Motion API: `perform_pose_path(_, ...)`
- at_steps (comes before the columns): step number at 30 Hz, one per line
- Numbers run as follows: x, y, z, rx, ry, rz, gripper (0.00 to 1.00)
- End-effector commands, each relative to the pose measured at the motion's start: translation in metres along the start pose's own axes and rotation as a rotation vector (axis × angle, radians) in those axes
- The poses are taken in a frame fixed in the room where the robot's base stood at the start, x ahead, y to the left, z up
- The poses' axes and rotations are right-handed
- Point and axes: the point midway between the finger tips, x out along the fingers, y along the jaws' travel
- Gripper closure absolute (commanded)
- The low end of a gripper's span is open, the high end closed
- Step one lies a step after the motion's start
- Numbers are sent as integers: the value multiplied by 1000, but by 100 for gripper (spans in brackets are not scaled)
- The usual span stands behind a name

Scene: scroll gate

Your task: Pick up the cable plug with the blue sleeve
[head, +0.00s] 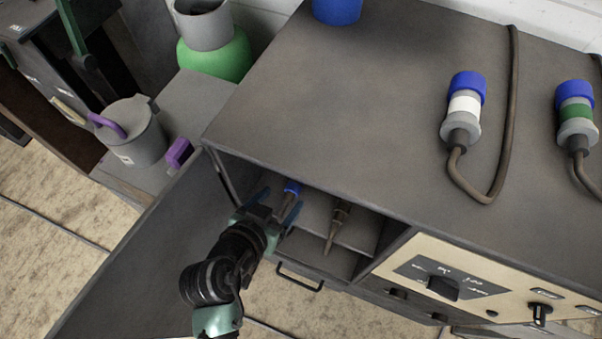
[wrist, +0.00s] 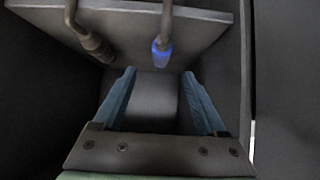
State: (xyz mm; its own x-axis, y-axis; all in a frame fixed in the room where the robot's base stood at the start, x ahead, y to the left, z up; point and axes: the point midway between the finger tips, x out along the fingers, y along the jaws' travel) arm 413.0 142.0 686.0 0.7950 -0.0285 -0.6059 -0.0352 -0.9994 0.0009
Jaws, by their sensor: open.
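The cable plug with the blue sleeve (head: 291,187) is inside the open compartment of the grey cabinet. In the wrist view the blue sleeve (wrist: 161,52) shows at upper centre, with its cable running up past the shelf edge. My gripper (head: 281,204) reaches into the compartment opening, with its fingers spread near this plug. In the wrist view my gripper (wrist: 158,76) is open, and the blue sleeve appears just beyond the fingertips, roughly centred between them. No contact shows. Part of the plug is hidden by the gripper in the head view.
A darker plug (head: 339,218) is beside the blue one; it also shows in the wrist view (wrist: 98,46). An open door (head: 150,260) stands left of the compartment. Plugs with white (head: 464,104) and green (head: 575,115) bands lie on the cabinet top (head: 350,110).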

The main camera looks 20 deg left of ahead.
Motion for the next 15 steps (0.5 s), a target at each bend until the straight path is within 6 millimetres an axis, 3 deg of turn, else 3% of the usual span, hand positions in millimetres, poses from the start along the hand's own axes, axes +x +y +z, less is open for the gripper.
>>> perform_pose_path(4, 29, -1, 1, -1, 1, 0, 26)
perform_pose_path(15, 66, -3, 1, 1, 1, -1, 26)
